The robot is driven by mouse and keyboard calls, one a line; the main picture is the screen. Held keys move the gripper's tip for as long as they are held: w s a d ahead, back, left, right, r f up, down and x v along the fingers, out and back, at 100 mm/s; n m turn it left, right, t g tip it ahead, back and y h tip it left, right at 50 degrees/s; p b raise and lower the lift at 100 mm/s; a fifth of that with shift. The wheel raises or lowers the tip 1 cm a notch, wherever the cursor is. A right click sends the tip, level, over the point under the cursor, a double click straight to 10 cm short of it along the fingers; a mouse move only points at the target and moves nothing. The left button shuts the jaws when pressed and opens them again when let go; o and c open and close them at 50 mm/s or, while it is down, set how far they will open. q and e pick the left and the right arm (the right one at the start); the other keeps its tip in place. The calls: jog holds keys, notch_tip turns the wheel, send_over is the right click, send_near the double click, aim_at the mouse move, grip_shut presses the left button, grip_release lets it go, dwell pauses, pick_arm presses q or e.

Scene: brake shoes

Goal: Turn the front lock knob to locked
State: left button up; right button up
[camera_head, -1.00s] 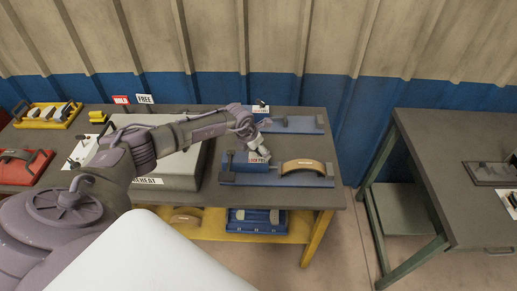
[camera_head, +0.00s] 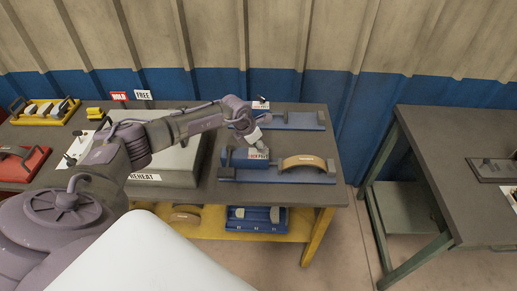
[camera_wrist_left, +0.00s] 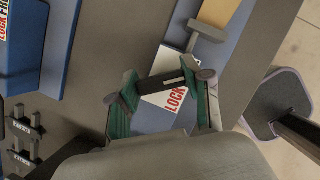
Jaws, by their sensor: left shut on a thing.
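The front lock knob, a dark bar (camera_wrist_left: 165,82), sits between the two teal fingers of my left gripper (camera_wrist_left: 163,105) in the left wrist view. The fingers are shut on it near its ends. In the head view my left gripper (camera_head: 250,134) is over the front blue fixture (camera_head: 229,172), and the knob is hidden there. A white lock label (camera_head: 257,154) is on this fixture. In the wrist view the word LOCK (camera_wrist_left: 176,98) shows beside the bar; the rest of the label is covered.
A tan curved brake shoe (camera_head: 304,163) lies on the front fixture, right of the gripper. A second blue fixture (camera_head: 298,121) with its own label stands behind. A grey box (camera_head: 165,163) marked REHEAT is to the left. Bare tabletop lies between the fixtures.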

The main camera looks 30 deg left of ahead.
pick_arm(q)
jog(key=m+g+h+b, duration=0.1)
jog(key=m+b, duration=0.3)
jog(key=b, duration=0.1)
jog(key=m+g+h+b, duration=0.1)
jog(key=m+b, duration=0.2)
jog(key=b, duration=0.3)
jog(key=m+g+h+b, duration=0.1)
jog(key=m+b, duration=0.3)
jog(key=b, duration=0.1)
jog(key=shift+w+f+m, duration=0.1)
jog(key=shift+f+m, duration=0.1)
jog(key=shift+m, duration=0.1)
jog(key=m+g+b, duration=0.1)
jog(key=m+b, duration=0.1)
jog(key=m, duration=0.1)
jog(key=shift+r+b, duration=0.1)
jog(key=shift+b, duration=0.2)
jog(key=shift+r+m+g+b, duration=0.1)
jog(key=shift+m+g+b, duration=0.4)
jog(key=shift+m, duration=0.3)
jog(key=o, duration=1.2)
jog(key=shift+c, duration=0.2)
jog(key=shift+r, duration=0.15)
jog(key=v, duration=1.1)
jog(key=shift+r, duration=0.35)
